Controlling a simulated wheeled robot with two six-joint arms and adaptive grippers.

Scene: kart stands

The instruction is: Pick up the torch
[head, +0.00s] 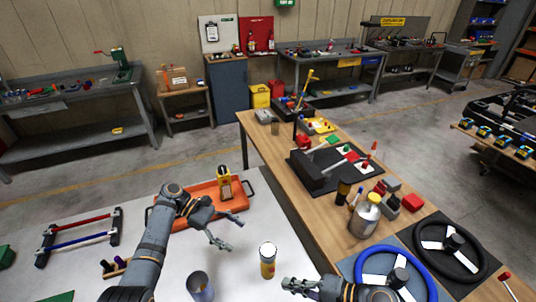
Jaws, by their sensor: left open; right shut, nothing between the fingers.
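No object is clearly recognisable as the torch at this size. A yellow and black upright object (225,184) stands at the back of the orange tray (195,224), and it may be the torch. A yellow cylinder with a pale top (267,262) stands on the white table, apart from both grippers. My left gripper (232,235) is open and empty, in front of the tray and left of the cylinder. My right gripper (288,284) is shut and empty near the bottom edge, right of and nearer than the cylinder. My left arm hides part of the tray.
A metal cup (200,286) stands at the front of the white table (240,276). A rack with red and blue bars (80,235) lies left. On the wooden bench (290,182) are a clear bottle (366,215), a blue steering wheel (362,262) and a black one (418,237).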

